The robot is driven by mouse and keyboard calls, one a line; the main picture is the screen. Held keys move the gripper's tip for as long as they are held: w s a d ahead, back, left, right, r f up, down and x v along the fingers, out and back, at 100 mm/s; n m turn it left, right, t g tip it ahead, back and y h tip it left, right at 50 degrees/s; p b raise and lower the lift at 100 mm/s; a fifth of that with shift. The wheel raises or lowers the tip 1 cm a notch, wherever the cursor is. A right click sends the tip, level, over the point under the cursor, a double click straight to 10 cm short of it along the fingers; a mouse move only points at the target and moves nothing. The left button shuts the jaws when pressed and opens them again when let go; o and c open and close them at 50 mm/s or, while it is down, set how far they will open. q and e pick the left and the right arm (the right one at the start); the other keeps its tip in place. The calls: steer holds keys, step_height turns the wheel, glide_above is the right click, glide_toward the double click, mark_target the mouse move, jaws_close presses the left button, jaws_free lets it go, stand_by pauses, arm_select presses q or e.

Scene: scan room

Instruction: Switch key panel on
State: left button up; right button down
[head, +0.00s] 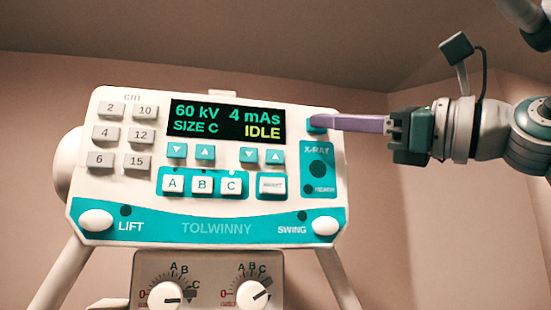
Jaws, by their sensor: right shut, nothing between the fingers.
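The key panel (217,229) is a white and teal box marked TOLWINNY, seen from slightly below. Its black display (228,121) is lit and reads 60 kV, 4 mAs, SIZE C and IDLE. A teal key (315,125) sits at the panel's upper right, above the X-RAY strip (318,182). My right gripper (322,122) comes in from the right with its purple fingers shut and empty. Its tips are at that teal key and partly cover it; I cannot tell whether they press it. My left gripper is not in view.
Grey number keys (105,134) are at the panel's left and A, B, C keys (203,184) in its middle. White LIFT (96,220) and SWING (326,226) knobs sit at the lower corners. A lower box with two dials (210,270) is beneath. Free room lies right of the panel.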

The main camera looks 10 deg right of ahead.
steer(key=shift+s, duration=0.65)
